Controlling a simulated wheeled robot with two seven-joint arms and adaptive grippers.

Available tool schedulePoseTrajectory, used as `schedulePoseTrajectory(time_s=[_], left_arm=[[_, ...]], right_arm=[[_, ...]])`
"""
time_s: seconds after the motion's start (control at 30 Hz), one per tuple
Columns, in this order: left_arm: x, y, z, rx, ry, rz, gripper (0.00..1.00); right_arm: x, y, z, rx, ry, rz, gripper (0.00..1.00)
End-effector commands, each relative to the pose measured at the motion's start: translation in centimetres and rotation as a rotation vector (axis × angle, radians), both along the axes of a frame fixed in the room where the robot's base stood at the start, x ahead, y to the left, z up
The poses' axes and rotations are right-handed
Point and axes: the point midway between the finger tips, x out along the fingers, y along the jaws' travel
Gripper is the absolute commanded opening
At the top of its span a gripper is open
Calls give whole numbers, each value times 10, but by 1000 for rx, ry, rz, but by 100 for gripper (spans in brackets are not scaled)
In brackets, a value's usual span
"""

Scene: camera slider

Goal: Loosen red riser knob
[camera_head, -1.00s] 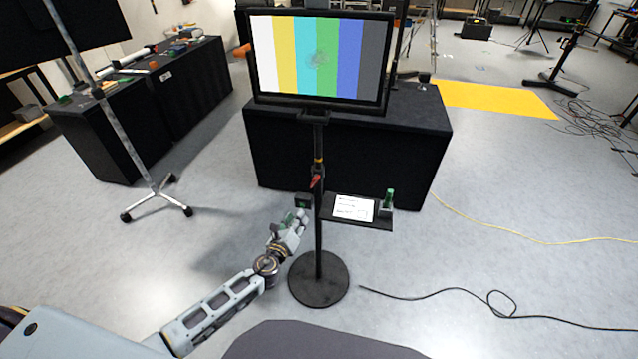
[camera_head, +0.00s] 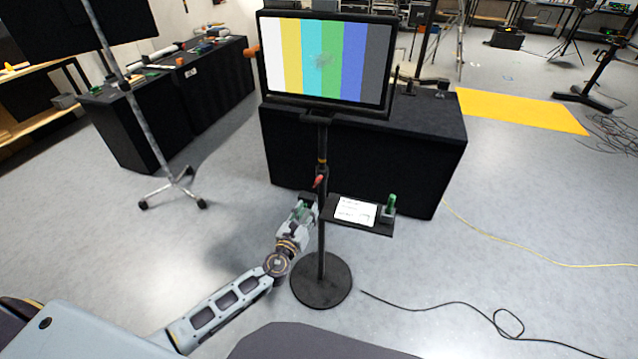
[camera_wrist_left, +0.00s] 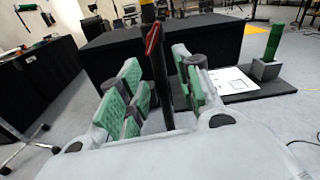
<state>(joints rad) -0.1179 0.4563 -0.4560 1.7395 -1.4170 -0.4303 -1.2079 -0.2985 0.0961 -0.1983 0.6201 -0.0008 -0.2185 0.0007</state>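The red riser knob (camera_head: 320,181) sits on the upright black pole (camera_head: 322,230) of the monitor stand, below a yellow band. In the left wrist view the red knob (camera_wrist_left: 153,38) shows upper centre, ahead of the fingers. My left gripper (camera_head: 305,211) is just left of the pole and a little below the knob. In the left wrist view the green-padded fingers of my left gripper (camera_wrist_left: 158,88) are spread apart, with the pole seen in the gap and nothing gripped. Whether the fingers touch the pole I cannot tell. My right gripper is out of view.
A small shelf (camera_head: 376,226) with a white sheet (camera_head: 355,211) and a green-topped item (camera_head: 391,206) juts right from the pole. The monitor (camera_head: 325,60) is above and the round base (camera_head: 321,283) below. A black-draped table (camera_head: 430,160) stands behind.

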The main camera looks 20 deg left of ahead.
Motion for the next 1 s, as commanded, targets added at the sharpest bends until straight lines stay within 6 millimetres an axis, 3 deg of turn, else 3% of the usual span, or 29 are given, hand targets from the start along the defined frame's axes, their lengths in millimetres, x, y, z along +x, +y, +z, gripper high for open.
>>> schedulePoseTrajectory(time_s=[0.6, 1.0], left_arm=[[1, 4, 11, 359, -66, 9, 34], [1, 7, 12, 633, -80, 15, 34]], right_arm=[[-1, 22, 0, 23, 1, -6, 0], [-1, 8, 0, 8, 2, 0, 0]])
